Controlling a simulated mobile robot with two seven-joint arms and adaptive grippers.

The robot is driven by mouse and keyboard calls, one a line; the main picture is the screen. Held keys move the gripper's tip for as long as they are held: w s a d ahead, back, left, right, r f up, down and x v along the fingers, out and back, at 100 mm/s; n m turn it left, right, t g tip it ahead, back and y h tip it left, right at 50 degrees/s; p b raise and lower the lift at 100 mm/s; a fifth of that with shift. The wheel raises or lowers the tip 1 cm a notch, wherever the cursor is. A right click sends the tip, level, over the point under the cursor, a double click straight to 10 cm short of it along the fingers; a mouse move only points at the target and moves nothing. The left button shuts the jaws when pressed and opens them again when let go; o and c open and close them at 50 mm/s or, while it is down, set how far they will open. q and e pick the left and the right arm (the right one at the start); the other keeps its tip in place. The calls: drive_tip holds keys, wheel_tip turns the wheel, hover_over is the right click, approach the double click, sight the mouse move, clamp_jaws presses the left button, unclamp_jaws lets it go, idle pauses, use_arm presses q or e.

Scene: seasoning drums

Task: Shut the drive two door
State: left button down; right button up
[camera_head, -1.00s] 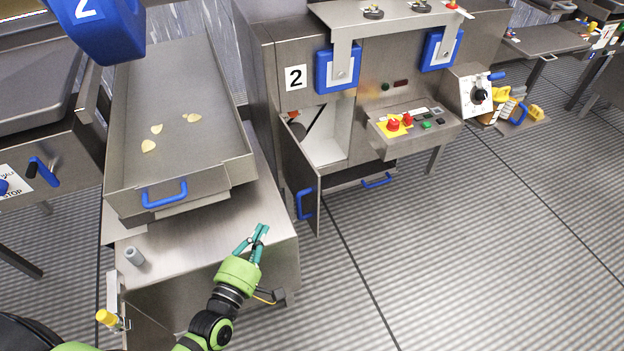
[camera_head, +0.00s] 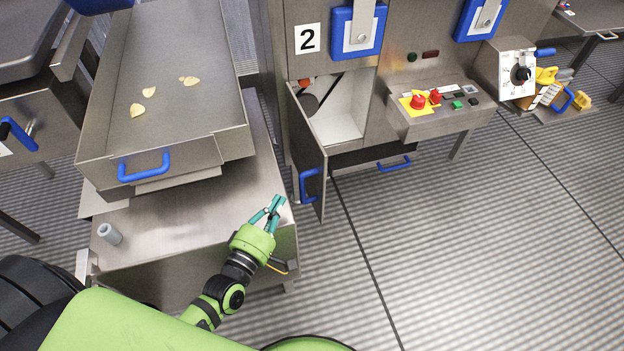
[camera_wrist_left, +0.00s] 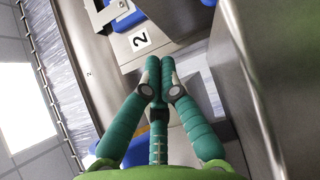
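The drive two door (camera_head: 312,150) is a grey metal panel with a blue handle (camera_head: 309,185). In the head view it stands open, swung out towards me from the left side of the cabinet opening (camera_head: 338,108) below the "2" sign (camera_head: 307,38). My left gripper (camera_head: 275,205) is left of and nearer than the door, apart from it, over the right edge of the metal bench. In the left wrist view its teal fingertips (camera_wrist_left: 160,65) meet with nothing between them. My right gripper is not in view.
The metal bench (camera_head: 185,235) with a grey peg (camera_head: 109,233) lies left of my gripper. A tray (camera_head: 215,130) with several chips sits above it. A button panel (camera_head: 440,108) juts out right of the opening. The striped floor (camera_head: 450,250) before the door is clear.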

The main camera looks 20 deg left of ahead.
use_arm(q)
drive_tip(key=shift+f, duration=0.55)
drive_tip(key=shift+w+r, duration=0.15)
drive_tip(key=shift+w, duration=0.6)
approach(319, 157)
drive_tip(key=w+a, duration=0.2)
drive_tip(key=w, duration=0.1)
drive_tip(key=shift+w+d, duration=0.95)
drive_tip(key=shift+d, duration=0.15)
drive_tip(key=shift+w+d, duration=0.2)
drive_tip(key=shift+d, duration=0.05)
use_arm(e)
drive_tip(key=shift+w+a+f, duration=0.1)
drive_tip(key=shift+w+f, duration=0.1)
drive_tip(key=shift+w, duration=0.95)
